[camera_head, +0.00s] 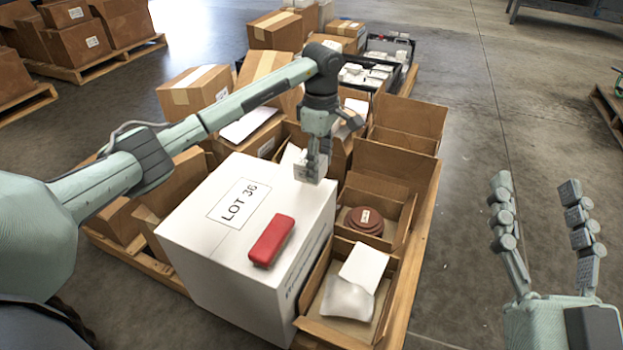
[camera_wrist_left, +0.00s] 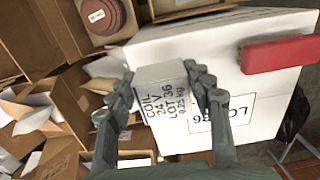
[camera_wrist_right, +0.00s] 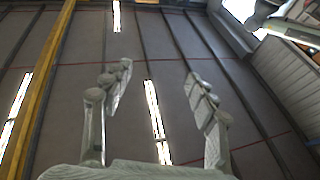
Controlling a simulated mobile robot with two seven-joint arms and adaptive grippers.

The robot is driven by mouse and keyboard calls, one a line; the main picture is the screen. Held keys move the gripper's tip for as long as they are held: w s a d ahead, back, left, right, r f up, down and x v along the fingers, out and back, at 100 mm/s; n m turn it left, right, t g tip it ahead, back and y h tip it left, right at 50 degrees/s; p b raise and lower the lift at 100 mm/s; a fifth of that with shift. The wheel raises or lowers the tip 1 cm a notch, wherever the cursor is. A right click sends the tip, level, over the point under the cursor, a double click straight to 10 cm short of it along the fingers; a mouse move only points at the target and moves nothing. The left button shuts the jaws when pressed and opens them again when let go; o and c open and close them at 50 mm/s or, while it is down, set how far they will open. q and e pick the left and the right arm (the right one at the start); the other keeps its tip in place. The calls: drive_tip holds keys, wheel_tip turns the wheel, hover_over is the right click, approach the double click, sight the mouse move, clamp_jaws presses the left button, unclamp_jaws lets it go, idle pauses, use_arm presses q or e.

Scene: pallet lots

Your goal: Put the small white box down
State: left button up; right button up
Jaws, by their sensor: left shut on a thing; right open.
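The small white box (camera_wrist_left: 163,97) shows in the left wrist view, with printed text reading coil, 24 V, lot 36. My left gripper (camera_wrist_left: 166,98) is shut on it, one finger on each side. In the head view my left gripper (camera_head: 314,168) points down at the far right corner of the large white box (camera_head: 225,245), marked LOT 36. The small white box (camera_head: 310,173) is partly hidden by the fingers there. I cannot tell whether it touches the large box. My right gripper (camera_head: 545,225) is open and empty at the right; it also shows in the right wrist view (camera_wrist_right: 157,85).
A red case (camera_head: 271,240) lies on the large white box. Open cartons on the pallet hold a dark red coil (camera_head: 364,221) and a white box (camera_head: 364,266) with clear wrapping. More cartons (camera_head: 195,88) crowd the back. Bare floor (camera_head: 470,120) lies to the right.

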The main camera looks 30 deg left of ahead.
use_arm(q)
drive_tip(key=shift+s+a+f, duration=0.2)
drive_tip(key=shift+a+f, duration=0.15)
drive_tip(key=shift+a, duration=0.25)
wheel_tip(320, 180, down, 4)
drive_tip(key=shift+b, duration=0.3)
drive_tip(key=shift+f, duration=0.15)
drive_tip(key=o, duration=1.4)
use_arm(e)
drive_tip(key=shift+s+d+r+t, duration=0.15)
drive_tip(key=shift+d+r+t, duration=0.15)
drive_tip(key=shift+r+t, duration=0.4)
